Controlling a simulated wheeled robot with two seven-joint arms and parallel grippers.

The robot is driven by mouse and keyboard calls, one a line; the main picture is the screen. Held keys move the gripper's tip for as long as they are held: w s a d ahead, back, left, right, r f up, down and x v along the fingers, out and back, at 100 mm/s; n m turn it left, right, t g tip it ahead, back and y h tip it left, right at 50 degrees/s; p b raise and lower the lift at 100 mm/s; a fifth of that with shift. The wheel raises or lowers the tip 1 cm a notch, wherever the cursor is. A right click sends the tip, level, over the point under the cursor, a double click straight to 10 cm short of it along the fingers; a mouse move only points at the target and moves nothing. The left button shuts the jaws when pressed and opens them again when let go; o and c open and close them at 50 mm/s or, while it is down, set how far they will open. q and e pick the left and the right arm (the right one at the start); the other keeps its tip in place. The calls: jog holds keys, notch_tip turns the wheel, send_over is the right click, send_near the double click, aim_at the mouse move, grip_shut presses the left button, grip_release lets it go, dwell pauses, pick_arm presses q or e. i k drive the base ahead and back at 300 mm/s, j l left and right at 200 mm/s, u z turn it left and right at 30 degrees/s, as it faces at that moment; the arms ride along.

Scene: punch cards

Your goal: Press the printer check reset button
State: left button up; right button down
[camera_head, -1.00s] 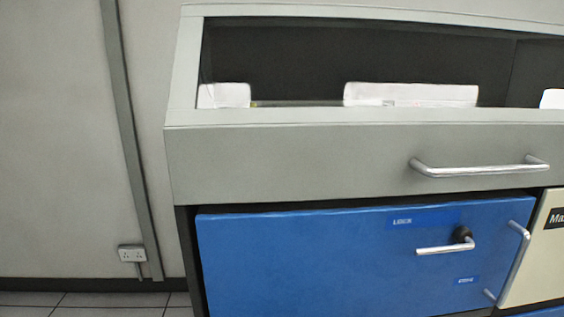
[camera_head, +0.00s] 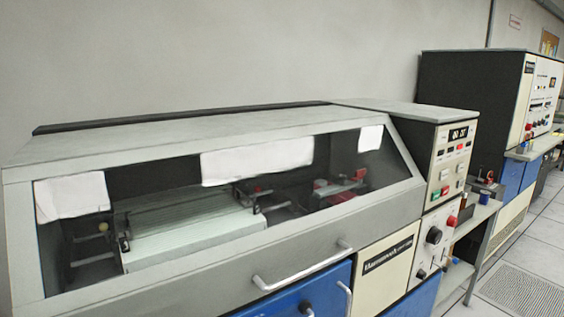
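A large grey machine (camera_head: 235,231) with a sloped window fills the left and middle of the head view. Paper shows behind its glass. A cream control panel (camera_head: 453,160) on its right end faces right, with a dark display, small lights and several coloured buttons. The labels are too small to read, so I cannot tell which button is check reset. A lower panel (camera_head: 433,240) has a black knob and a red button (camera_head: 451,221). Neither gripper is in view.
A long silver handle (camera_head: 302,267) sticks out from the machine's front, above blue doors (camera_head: 305,296). A small side table (camera_head: 477,225) stands right of the panel. A second cabinet (camera_head: 470,95) stands farther back. Tiled floor (camera_head: 540,245) is open at the right.

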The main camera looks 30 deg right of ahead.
aim_at(460, 182)
jog(key=z, duration=1.9)
